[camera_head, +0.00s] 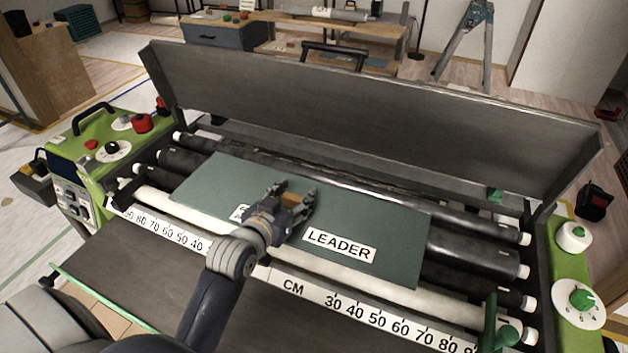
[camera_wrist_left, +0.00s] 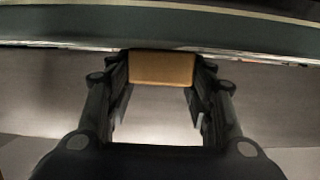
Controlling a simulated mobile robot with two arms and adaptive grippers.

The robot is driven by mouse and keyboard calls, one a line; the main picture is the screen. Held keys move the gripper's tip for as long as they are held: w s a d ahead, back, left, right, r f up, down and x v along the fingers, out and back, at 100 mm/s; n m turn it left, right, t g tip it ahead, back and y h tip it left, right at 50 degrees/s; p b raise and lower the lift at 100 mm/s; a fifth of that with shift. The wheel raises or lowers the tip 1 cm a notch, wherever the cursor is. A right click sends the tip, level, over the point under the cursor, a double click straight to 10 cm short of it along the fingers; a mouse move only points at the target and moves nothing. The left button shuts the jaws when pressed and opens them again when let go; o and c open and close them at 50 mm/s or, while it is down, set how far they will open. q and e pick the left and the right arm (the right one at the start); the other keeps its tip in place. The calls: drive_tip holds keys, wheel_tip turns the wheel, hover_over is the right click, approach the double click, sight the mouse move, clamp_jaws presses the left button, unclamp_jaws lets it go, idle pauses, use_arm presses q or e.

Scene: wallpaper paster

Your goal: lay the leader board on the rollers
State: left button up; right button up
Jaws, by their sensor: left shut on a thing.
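The leader board (camera_head: 390,224) is a flat dark green sheet with a white LEADER label. In the head view it spans the rollers (camera_head: 465,256) of the machine, lying roughly along them; I cannot tell whether it touches them or hovers just above. My left gripper (camera_head: 292,197) is over the board's middle, shut on its tan grip block. In the left wrist view the tan block (camera_wrist_left: 162,68) sits between the fingers, with the board's dark edge (camera_wrist_left: 160,24) beyond. The gripper hides part of a second label. My right gripper is not in view.
The machine's raised grey cover (camera_head: 370,120) stands behind the rollers. Green end housings with knobs (camera_head: 578,300) flank them. A white CM scale (camera_head: 330,300) runs along the front, with a dark flat panel (camera_head: 150,275) before it. A workbench (camera_head: 340,25) is at the back.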

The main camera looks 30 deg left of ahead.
sight(311, 180)
use_arm(q)
drive_tip(key=x, duration=0.3)
drive_tip(key=r+x, duration=0.1)
drive_tip(key=x, duration=0.3)
drive_tip(key=r+p+x, duration=0.1)
drive_tip(key=x, duration=0.2)
drive_tip(key=shift+w+a, duration=0.45)
drive_tip(key=shift+w, duration=0.25)
wheel_tip(311, 180, down, 3)
drive_tip(key=shift+f+p, duration=0.25)
drive_tip(key=shift+p, duration=0.15)
drive_tip(key=shift+f, duration=0.65)
drive_tip(key=o, duration=1.2)
drive_tip(key=shift+f, duration=0.1)
drive_tip(key=shift+f, duration=0.1)
